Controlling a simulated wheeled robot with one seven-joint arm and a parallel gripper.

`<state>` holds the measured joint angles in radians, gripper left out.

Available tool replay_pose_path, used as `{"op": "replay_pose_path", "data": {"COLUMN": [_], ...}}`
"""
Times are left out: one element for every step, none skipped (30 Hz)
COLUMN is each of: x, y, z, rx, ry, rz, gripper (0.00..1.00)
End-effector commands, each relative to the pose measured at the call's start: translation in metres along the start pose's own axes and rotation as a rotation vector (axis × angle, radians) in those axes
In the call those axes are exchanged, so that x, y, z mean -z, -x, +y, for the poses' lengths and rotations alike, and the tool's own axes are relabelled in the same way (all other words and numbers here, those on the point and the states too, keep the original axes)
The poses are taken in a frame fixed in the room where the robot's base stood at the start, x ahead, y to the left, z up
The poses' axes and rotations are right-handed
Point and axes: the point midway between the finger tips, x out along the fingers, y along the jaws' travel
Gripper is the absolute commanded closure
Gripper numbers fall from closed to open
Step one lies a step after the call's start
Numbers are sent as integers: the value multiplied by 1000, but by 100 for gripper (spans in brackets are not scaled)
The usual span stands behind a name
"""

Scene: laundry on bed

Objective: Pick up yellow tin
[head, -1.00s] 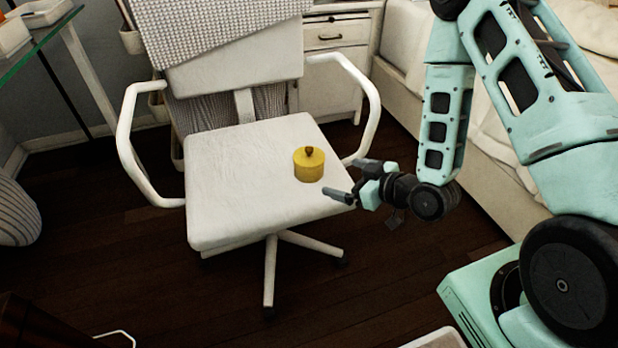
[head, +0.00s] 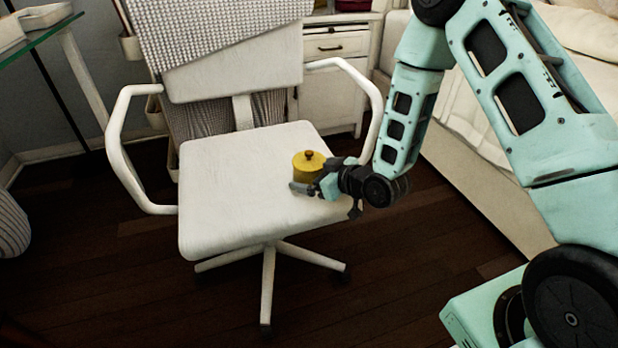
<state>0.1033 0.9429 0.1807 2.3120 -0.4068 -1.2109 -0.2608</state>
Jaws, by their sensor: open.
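The yellow tin (head: 308,162) is a short round can with a small brown knob on its lid. It stands upright on the right part of the white chair seat (head: 225,190). My gripper (head: 312,176) is open at the tin's right and front side, low over the seat. One finger reaches across the tin's near side and hides its lower part. The far finger is partly hidden by the tin, and I cannot tell whether either finger touches it.
The chair's white armrests (head: 372,100) rise on both sides, the right one close behind my gripper. A bed (head: 480,170) stands at the right and a white drawer cabinet (head: 330,80) behind. The left part of the seat is clear.

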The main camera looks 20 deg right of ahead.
Motion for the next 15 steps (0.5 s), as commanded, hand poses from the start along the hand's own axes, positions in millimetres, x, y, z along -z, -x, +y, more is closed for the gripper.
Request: {"op": "replay_pose_path", "data": {"x": [0,0,0,1,1,1,1,1,1,1,1,0,0,0,0], "y": [-3,-4,-4,-4,-4,-4,-4,-3,-3,-3,-3,-3,-3,-3,-3], "z": [0,0,0,0,0,0,0,0,0,0,0,0,0,0,0], "rx": [0,-1,-1,-1,-1,-1,-1,-1,-1,-1,-1,-1,-1,-1,-1], "ry": [0,0,-1,-1,-1,-1,-1,-1,-1,-1,-1,-1,-1,-1,0], "rz": [1,1,1,1,1,1,1,0,0,0,0,0,0,0,0], "gripper": [4,4,4,4,4,4,4,4,15,23,32,43,51,59,65]}}
